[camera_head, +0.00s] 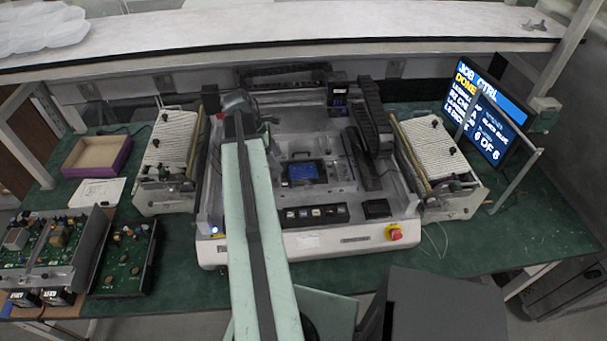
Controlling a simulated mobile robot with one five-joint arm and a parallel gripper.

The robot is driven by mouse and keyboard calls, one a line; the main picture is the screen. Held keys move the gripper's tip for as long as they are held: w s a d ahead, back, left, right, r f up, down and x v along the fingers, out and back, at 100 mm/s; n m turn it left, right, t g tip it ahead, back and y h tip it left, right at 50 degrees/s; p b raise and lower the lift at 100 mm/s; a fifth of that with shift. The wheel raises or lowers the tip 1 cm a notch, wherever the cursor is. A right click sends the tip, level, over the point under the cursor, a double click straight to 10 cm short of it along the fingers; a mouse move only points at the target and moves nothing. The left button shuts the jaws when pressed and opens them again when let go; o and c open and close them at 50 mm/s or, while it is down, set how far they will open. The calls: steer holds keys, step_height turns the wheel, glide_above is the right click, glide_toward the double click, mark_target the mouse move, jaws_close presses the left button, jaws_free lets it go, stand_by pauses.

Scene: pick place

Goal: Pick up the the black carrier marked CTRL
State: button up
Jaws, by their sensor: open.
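A small black carrier with a blue face (303,171) lies flat near the middle of the machine bed. Its marking is too small to read, so I cannot confirm that it says CTRL. My gripper (241,101) is over the back left part of the machine, up and left of this carrier and apart from it. It is open, with nothing visible held; its fingers are small and dark against the machine. My pale green arm hides part of the machine's left side.
A white machine (330,240) with a red stop button stands on the green table (530,215). White ribbed units (165,150) flank it. A screen (488,112) reading "JOB CTRL" and "DONE" stands right. Circuit boards (125,257) and a purple-edged tray (122,160) lie left.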

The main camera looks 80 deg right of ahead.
steer(key=b+x, duration=0.3)
steer(key=x, duration=0.1)
steer(key=shift+f, duration=0.4)
steer(key=shift+s+r, duration=0.1)
steer(key=shift+r, duration=0.1)
jaws_close()
step_height(320, 180, up, 10)
steer(key=p, duration=1)
